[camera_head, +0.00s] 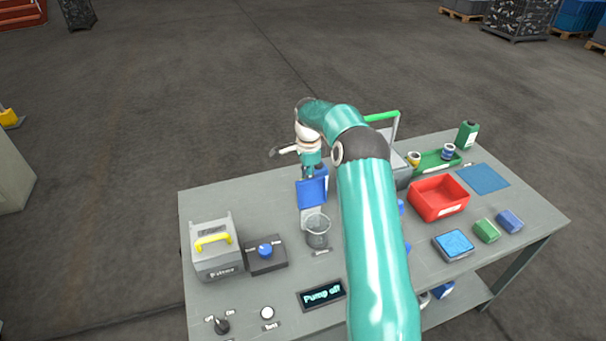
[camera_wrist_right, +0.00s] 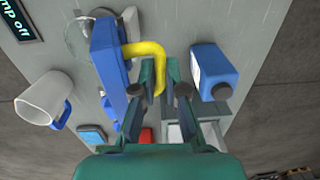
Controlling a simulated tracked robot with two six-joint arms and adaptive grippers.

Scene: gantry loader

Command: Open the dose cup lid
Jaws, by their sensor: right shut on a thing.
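The dose cup (camera_head: 317,236) is a clear cup on the grey table, and its rim also shows in the right wrist view (camera_wrist_right: 76,42). Its blue lid (camera_head: 312,190) stands tilted up steeply behind the cup, with the cup's mouth uncovered. In the right wrist view the lid (camera_wrist_right: 106,72) carries a bent yellow handle (camera_wrist_right: 146,50). My left gripper is in neither view.
The table (camera_head: 215,200) also holds a grey box with a yellow handle (camera_head: 213,250), a blue knob (camera_head: 265,250), a "Pump off" display (camera_head: 322,294) and a red bin (camera_head: 438,198). In the wrist view a blue bottle (camera_wrist_right: 212,72) stands right of my fingers, and a white jug (camera_wrist_right: 42,100) left.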

